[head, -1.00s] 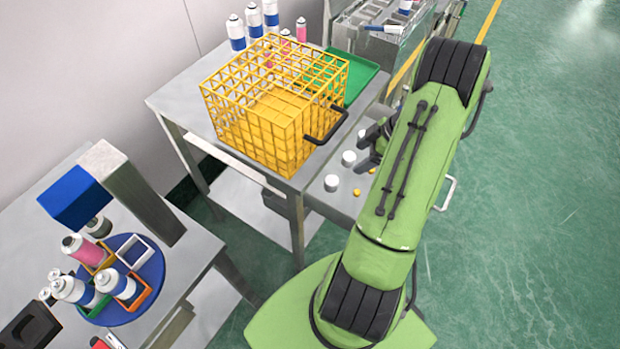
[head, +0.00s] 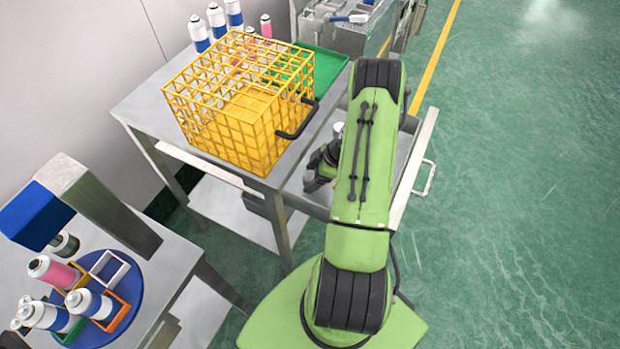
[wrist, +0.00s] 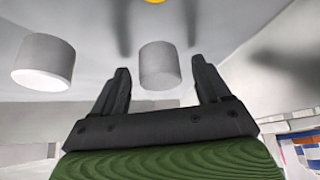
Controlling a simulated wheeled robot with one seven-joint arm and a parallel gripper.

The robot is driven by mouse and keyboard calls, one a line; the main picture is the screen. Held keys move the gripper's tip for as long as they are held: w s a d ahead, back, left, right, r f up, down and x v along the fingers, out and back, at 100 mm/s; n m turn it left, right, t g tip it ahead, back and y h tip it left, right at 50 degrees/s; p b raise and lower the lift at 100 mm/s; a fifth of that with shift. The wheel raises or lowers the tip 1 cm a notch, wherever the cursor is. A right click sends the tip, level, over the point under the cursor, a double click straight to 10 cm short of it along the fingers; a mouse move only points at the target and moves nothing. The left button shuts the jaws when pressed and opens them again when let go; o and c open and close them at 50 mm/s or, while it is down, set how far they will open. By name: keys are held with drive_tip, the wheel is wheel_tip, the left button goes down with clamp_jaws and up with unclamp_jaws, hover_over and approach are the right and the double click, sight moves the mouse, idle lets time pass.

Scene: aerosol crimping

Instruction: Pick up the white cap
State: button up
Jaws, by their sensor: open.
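In the wrist view a white cylindrical cap (wrist: 159,65) shows between the fingertips of my gripper (wrist: 158,75), with a gap on each side. I cannot tell whether it lies between the fingers or just beyond them. A second white cap (wrist: 44,62) is to the left, outside the fingers. My gripper is open and empty. In the head view the gripper (head: 318,172) is low beside the yellow basket's table, partly hidden by my arm. One white cap (head: 338,127) shows just above it; others are hidden there.
A yellow wire basket (head: 235,115) with a black handle stands on the metal table left of my arm. A green tray (head: 328,68) lies behind it. A yellow piece (wrist: 154,1) shows at the wrist view's top edge. A blue turntable (head: 125,310) with cans stands lower left.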

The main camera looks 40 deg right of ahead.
drive_tip(key=shift+r, duration=0.1)
drive_tip(key=c, duration=1.1)
